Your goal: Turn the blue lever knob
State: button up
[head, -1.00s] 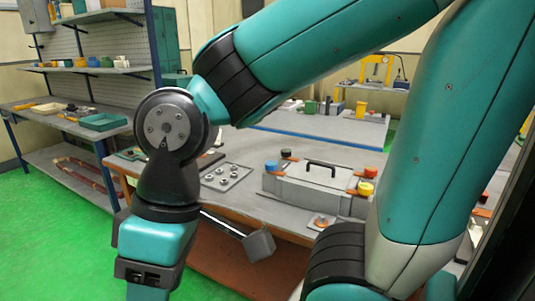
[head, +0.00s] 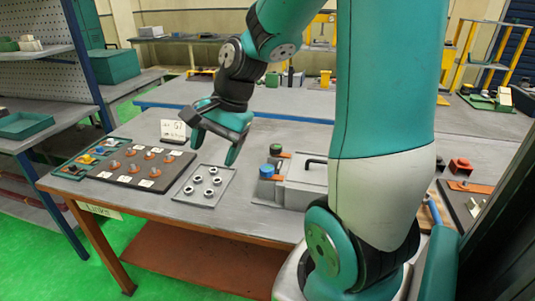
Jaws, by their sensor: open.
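The blue lever knob (head: 266,171) stands at the left front corner of a grey box fixture (head: 300,192) on the workbench. A dark green knob (head: 276,150) stands just behind it, with an orange lever beside it. My gripper (head: 218,150) is open and empty. It hangs above the bench, to the left of the blue knob and apart from it, over the area behind the grey plate with rings. My arm hides the right part of the fixture.
A grey plate with several rings (head: 205,188) lies left of the fixture. A dark board with several orange pieces (head: 138,168) and a green tray (head: 84,158) lie farther left. A small white sign (head: 173,130) stands behind them. A red block (head: 460,166) sits at the right.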

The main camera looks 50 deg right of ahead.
jog(key=d+m+t+h+p, duration=0.1)
jog(key=d+m+p, duration=0.1)
jog(key=d+m, duration=0.9)
jog(key=m+p, duration=0.2)
jog(key=m, duration=0.4)
send_near(267, 168)
jog(key=shift+t+h, duration=0.3)
jog(key=shift+h, duration=0.1)
jog(key=x, duration=0.4)
jog(key=p+x, duration=0.1)
jog(key=x, duration=0.4)
jog(key=shift+s+a+f, duration=0.15)
jog(key=shift+a+f, duration=0.05)
jog(key=shift+a, duration=0.05)
jog(key=shift+c, duration=0.5)
jog(key=c, duration=0.8)
